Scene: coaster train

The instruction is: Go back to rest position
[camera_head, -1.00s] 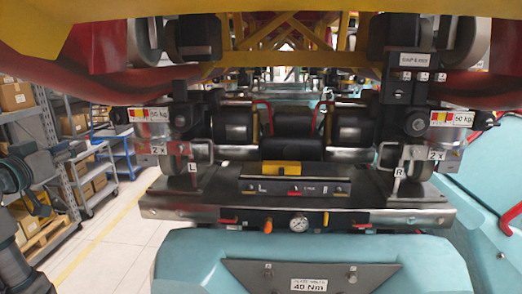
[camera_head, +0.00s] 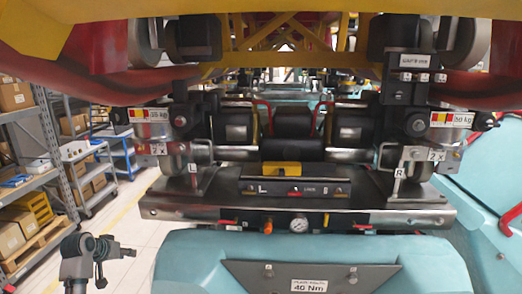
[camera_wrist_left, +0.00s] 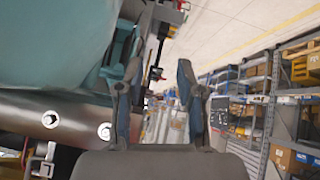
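My left gripper (camera_head: 112,254) shows low at the left in the head view, in front of the floor and left of the teal car body. In the left wrist view its two fingers (camera_wrist_left: 158,75) stand apart with a clear gap and nothing between them. My right gripper is in neither view. The coaster train's undercarriage (camera_head: 295,150) fills the middle of the head view. Its front panel carries levers marked L (camera_head: 194,165) and R (camera_head: 398,172), and a round gauge (camera_head: 299,224).
A teal car body (camera_head: 200,262) with a torque plate (camera_head: 310,285) lies below the panel; another teal surface (camera_head: 480,200) is at the right. Shelves with boxes (camera_head: 62,130) stand at the left. The floor (camera_head: 140,215) between shelves and train is clear.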

